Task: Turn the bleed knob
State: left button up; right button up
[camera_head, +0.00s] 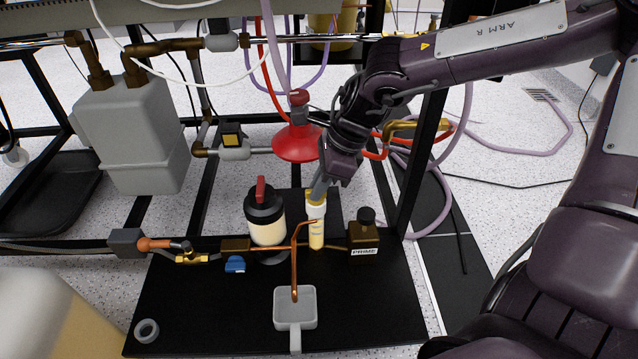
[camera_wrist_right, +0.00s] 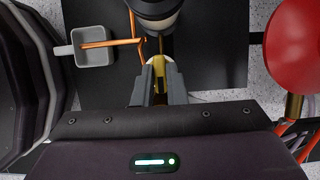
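The likely bleed knob (camera_head: 311,196) is a small yellow knob on top of a white and clear tube (camera_head: 316,234) standing on the black base plate. My right gripper (camera_head: 319,190) reaches down to it from above. In the right wrist view the two grey fingertips (camera_wrist_right: 160,68) flank the yellow knob (camera_wrist_right: 158,66) closely, with almost no gap, and appear shut on it. The fingers and arm partly cover the knob. My left gripper is in neither view.
A black-topped jar with a red handle (camera_head: 265,217) stands left of the tube. A copper pipe (camera_head: 294,265) bends over a grey cup (camera_head: 296,309). A red cone (camera_head: 296,143) is behind.

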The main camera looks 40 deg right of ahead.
grip_shut()
jog(key=m, duration=0.2)
jog(key=m+t+h, duration=0.1)
jog(key=m, duration=0.1)
jog(key=shift+s+a+m, duration=0.1)
jog(key=shift+a+m, duration=0.05)
jog(key=shift+m, duration=0.15)
jog(key=m+t+h, duration=0.1)
jog(key=m+h, duration=0.1)
jog(key=m, duration=0.2)
jog(key=shift+a, duration=0.1)
jog(key=m+h+b, duration=0.1)
jog(key=m, duration=0.3)
jog(key=shift+a, duration=0.1)
jog(key=m+h, duration=0.1)
jog(key=m, duration=0.2)
jog(key=shift+a+m+h+b, duration=0.1)
jog(key=shift+m+h+b, duration=0.2)
jog(key=shift+m+h, duration=0.1)
jog(key=shift+m, duration=0.5)
jog(key=shift+h, duration=0.3)
jog(key=shift+m+g, duration=0.3)
jog(key=shift+g, duration=0.1)
